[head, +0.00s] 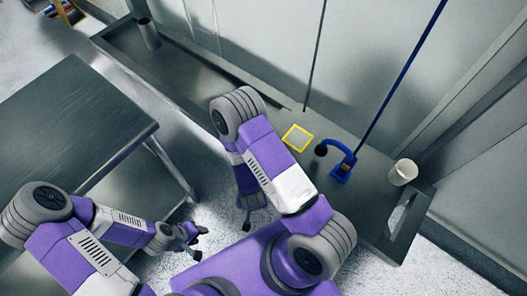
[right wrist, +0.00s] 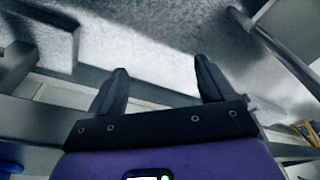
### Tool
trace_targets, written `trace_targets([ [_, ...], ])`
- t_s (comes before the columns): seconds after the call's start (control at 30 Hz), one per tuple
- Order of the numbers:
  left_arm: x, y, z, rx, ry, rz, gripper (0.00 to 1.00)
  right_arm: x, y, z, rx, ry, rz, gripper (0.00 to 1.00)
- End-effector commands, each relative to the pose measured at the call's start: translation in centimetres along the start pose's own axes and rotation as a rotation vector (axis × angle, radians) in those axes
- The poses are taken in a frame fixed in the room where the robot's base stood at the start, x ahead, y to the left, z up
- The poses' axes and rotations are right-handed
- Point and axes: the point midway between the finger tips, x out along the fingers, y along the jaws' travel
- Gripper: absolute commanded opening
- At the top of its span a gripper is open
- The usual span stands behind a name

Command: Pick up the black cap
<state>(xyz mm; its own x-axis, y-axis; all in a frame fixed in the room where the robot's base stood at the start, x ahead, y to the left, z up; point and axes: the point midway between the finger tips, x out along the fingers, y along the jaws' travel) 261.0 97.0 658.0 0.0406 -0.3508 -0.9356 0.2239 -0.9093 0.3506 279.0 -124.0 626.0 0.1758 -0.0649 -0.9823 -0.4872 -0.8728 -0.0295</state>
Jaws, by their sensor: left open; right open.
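A small black round piece, which may be the black cap (head: 321,150), shows in the head view at the curved end of a blue stand (head: 341,172) on the grey bench; I cannot tell whether it is separate from the stand. My left gripper (head: 195,240) is open and empty at lower left, over the floor and far from the bench. My right gripper (head: 247,225) hangs low, partly hidden by my right arm. In the right wrist view its two black fingers (right wrist: 163,85) are apart with nothing between them. No cap shows in that view.
A yellow-framed square (head: 297,138) lies left of the blue stand. A white cup (head: 403,172) and a pale item in a tray (head: 397,218) are to the right. A grey cylinder (head: 147,33) stands at the bench's far left. A grey table (head: 65,128) is on the left.

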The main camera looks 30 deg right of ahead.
Motion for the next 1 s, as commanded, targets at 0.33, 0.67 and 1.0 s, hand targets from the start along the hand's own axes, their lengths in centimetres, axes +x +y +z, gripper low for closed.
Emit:
trace_targets([
  [0.33, 0.7, -0.3, -0.1, -0.001, 0.001, 0.000, 0.43, -4.3, -0.7, -10.4, 0.162, 0.742, 0.099, 0.82],
  [0.67, 5.3, -2.0, -0.2, -0.001, 0.000, -0.001, 0.43, -6.6, 2.3, -13.5, 0.244, 0.982, 0.229, 0.82],
  [1.0, 6.3, -2.4, -0.3, -0.001, 0.001, 0.000, 0.43, -5.5, 3.7, -15.9, 0.258, 0.989, 0.249, 0.82],
])
